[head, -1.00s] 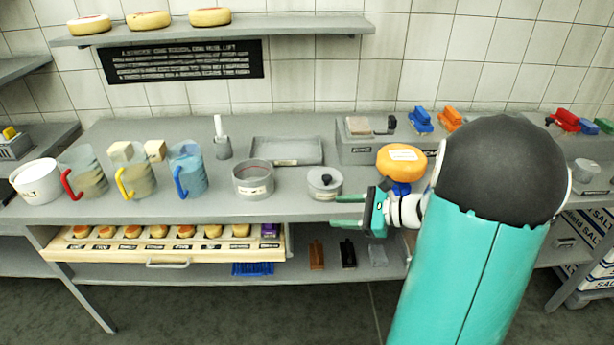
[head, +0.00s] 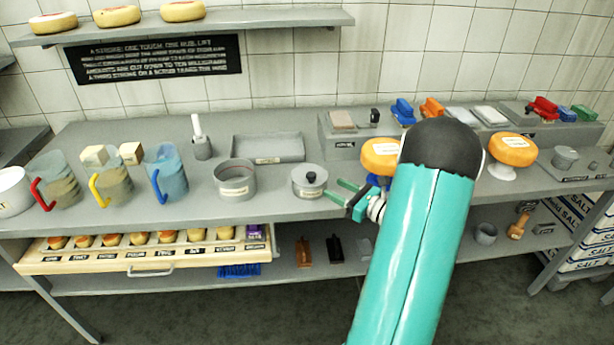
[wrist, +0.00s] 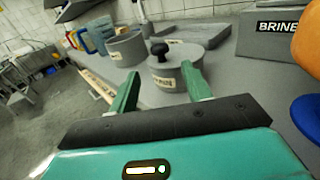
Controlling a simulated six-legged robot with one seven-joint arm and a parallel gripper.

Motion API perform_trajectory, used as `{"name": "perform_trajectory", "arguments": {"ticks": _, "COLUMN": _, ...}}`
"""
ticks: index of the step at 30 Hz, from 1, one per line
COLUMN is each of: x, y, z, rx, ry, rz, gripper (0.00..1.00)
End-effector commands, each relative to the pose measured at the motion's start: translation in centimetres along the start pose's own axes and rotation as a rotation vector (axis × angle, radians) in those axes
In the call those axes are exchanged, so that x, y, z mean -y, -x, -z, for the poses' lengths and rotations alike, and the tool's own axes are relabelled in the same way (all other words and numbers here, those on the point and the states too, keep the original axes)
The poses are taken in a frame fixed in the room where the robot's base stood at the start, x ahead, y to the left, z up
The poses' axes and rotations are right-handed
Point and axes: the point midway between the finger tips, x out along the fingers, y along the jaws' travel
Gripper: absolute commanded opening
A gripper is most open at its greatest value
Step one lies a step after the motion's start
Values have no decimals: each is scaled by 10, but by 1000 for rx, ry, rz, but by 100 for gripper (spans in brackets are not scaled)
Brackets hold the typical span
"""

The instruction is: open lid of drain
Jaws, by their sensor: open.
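The drain is a small round grey pot (head: 309,190) on the bench, with a pale label. Its flat grey lid (head: 303,172) sits on top with a black knob (head: 311,177). In the wrist view the pot (wrist: 165,82) stands ahead of the fingers, and the knob (wrist: 159,49) stands upright above the lid. My gripper (head: 336,189) is open with green fingers, just right of the pot. In the wrist view my gripper (wrist: 160,82) has nothing between its fingers, and the knob lies beyond their tips. I cannot tell whether a finger touches the pot.
An open round pot (head: 235,192) stands left of the drain. A grey tray (head: 268,150) lies behind. An orange cheese wheel on a blue stand (head: 380,157) is close right of my gripper. Jugs with coloured handles (head: 166,180) stand left. A wooden drawer (head: 140,262) sticks out below.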

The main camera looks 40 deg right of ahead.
Motion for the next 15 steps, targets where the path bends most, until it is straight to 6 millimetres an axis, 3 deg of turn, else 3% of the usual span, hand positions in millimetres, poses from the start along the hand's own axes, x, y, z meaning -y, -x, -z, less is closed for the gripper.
{"name": "perform_trajectory", "arguments": {"ticks": 9, "x": -2, "y": -67, "z": 0, "rx": 0, "ry": 1, "rz": -5, "gripper": 49}}
{"name": "perform_trajectory", "arguments": {"ticks": 15, "x": -2, "y": -98, "z": 0, "rx": -1, "ry": 1, "rz": -6, "gripper": 49}}
